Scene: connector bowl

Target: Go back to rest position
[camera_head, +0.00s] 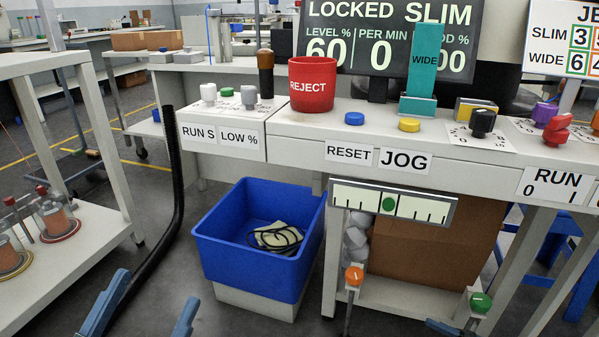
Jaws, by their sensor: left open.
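My left gripper (154,288) shows at the bottom left as two blue fingers spread wide apart, with nothing between them. It is in front of the floor, left of the blue bin (250,265). At the bottom edge, right of centre, a small blue tip (445,328) shows, probably part of my right gripper; its opening and anything it may hold are out of view. The red REJECT bowl (313,85) stands upright on the grey console (300,118), apart from both grippers.
The console carries several knobs and buttons, a teal WIDE piece (424,65) and a dark display (390,30). Below are a cardboard box (430,240) and orange (354,276) and green (481,302) knobs. A white shelf (60,250) with jars stands left. Floor shows between shelf and bin.

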